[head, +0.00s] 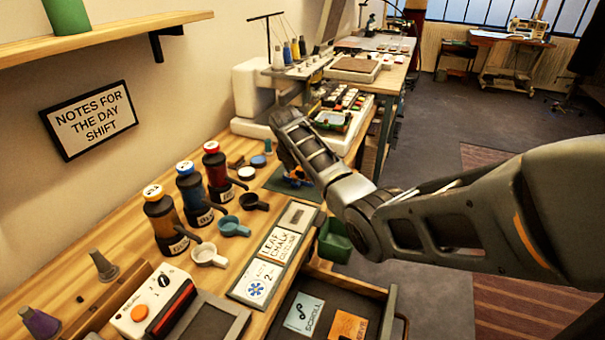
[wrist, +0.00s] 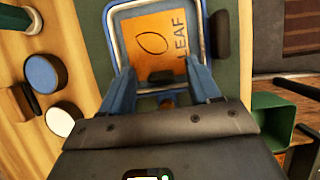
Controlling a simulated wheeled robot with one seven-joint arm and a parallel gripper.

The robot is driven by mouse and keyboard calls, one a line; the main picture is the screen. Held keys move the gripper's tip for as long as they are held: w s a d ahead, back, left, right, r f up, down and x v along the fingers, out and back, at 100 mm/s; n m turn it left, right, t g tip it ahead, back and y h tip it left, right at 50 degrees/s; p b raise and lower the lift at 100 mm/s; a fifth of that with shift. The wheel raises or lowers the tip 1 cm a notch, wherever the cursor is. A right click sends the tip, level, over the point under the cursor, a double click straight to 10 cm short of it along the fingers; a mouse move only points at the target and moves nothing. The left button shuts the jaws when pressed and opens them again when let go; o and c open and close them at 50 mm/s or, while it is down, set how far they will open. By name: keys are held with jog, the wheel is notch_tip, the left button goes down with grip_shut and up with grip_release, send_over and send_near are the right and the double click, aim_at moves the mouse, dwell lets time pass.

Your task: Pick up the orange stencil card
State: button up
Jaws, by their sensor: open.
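An orange card marked LEAF (wrist: 160,42), with an oval outline, lies inside a blue, pale-edged frame (wrist: 114,30) in the wrist view. My gripper (wrist: 164,80) is open, its two blue fingers spread either side of the frame's near end. I cannot tell whether they touch it. In the head view my gripper (head: 297,177) is low over a green mat (head: 280,189) on the bench, and the card there is mostly hidden. Another orange card (head: 347,325), its lettering partly cut off, lies in the open drawer beside a blue SCROLL card (head: 304,314).
Several bottles, including a red-topped one (head: 216,172), and scoops such as the white one (head: 209,255) stand left of the sign panel (head: 278,247). Round pots, one blue-topped (wrist: 44,73), lie left of my gripper. A green bin (head: 334,241) hangs at the bench edge.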

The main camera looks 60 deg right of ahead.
jog(key=shift+c, duration=0.4)
jog(key=c, duration=1.1)
jog(key=shift+o, duration=0.2)
jog(key=shift+r, duration=0.1)
